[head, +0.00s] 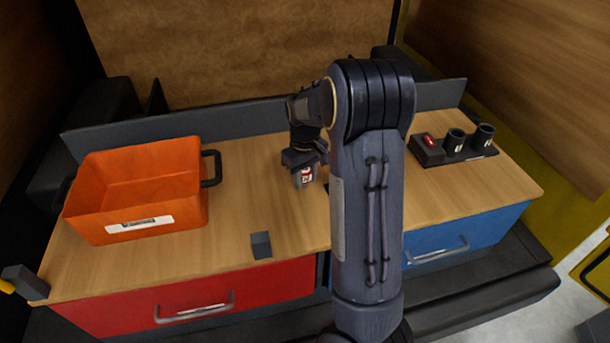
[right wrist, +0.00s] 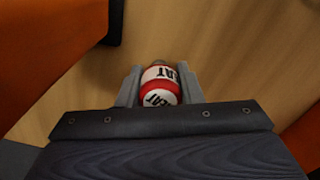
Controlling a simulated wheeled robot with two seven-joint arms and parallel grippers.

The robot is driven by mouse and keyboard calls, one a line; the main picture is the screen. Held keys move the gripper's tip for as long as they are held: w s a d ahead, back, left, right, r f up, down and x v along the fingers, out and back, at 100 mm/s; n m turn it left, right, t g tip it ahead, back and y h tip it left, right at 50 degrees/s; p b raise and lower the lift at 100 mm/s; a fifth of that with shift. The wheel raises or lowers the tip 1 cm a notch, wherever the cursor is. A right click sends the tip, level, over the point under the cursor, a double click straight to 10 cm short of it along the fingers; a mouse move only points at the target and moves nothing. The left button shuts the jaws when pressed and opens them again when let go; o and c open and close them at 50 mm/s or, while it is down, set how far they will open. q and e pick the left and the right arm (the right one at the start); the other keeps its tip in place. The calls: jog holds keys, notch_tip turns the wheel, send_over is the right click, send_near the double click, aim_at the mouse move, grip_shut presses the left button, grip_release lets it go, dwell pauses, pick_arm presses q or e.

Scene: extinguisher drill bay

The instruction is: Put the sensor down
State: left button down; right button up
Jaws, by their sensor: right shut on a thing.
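My right gripper (head: 305,158) is shut on the sensor (head: 305,177), a small cylinder with a red and white band and dark lettering. The sensor is over the wooden worktop (head: 245,170), right of the orange bin; I cannot tell whether it touches the wood. In the right wrist view the sensor (right wrist: 160,84) sits between the two grey fingers (right wrist: 158,90), with the letters "EAT" readable. My right arm hides part of the worktop's middle. My left gripper is not in view.
An orange bin (head: 150,222) with dark handles stands at the left. A dark rack (head: 478,154) at the right has a red-topped block (head: 428,150) and two cups. Bare wood lies between bin and gripper.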

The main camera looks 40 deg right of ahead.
jog(key=shift+f, duration=0.2)
jog(key=o, duration=1)
